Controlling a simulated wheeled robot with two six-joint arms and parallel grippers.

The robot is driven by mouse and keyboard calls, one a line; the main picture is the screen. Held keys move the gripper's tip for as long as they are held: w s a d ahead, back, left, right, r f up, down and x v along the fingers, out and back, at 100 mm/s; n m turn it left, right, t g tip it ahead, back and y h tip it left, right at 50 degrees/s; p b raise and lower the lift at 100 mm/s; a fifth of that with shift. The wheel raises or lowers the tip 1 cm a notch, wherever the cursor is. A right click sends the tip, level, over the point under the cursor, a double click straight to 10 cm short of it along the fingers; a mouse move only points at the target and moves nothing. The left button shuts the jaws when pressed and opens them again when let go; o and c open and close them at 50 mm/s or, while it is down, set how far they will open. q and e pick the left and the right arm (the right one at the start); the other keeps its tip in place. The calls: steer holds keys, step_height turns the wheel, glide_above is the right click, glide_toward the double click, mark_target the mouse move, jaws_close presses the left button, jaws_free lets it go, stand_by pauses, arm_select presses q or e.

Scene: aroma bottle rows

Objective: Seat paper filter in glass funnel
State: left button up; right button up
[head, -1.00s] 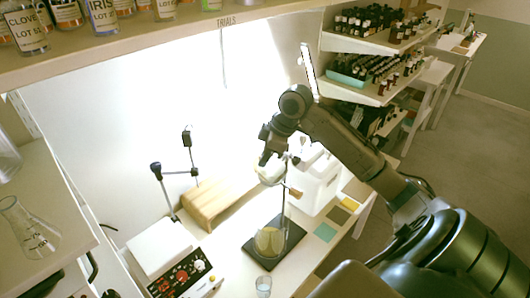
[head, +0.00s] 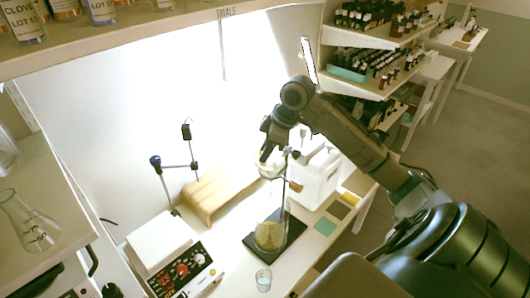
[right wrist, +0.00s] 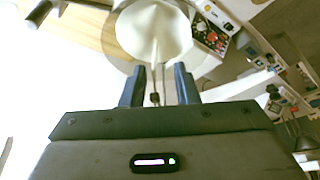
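My right gripper (head: 266,154) is at the top of a metal stand, right at the glass funnel (head: 268,172). In the right wrist view its two dark fingers (right wrist: 160,88) are apart, with a thin rod and a small dark piece showing in the gap. Just beyond the fingertips, the white paper filter (right wrist: 148,32) shows as a pale round cone inside a clear rim. Whether it lies fully against the glass I cannot tell. Below the funnel, a flask with yellowish contents (head: 269,237) stands on the stand's dark base. My left gripper is not in view.
A hotplate-like device with a dark control panel (head: 182,270) and a wooden block (head: 215,192) are left of the stand. A small glass (head: 263,281) is in front. A white bin (head: 316,178) stands behind right, with coloured squares (head: 326,226) near the table edge.

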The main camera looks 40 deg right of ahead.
steer(key=b+v, duration=0.3)
steer(key=v, duration=0.6)
steer(key=shift+r, duration=0.4)
steer(key=shift+s+f, duration=0.1)
steer(key=shift+s, duration=0.05)
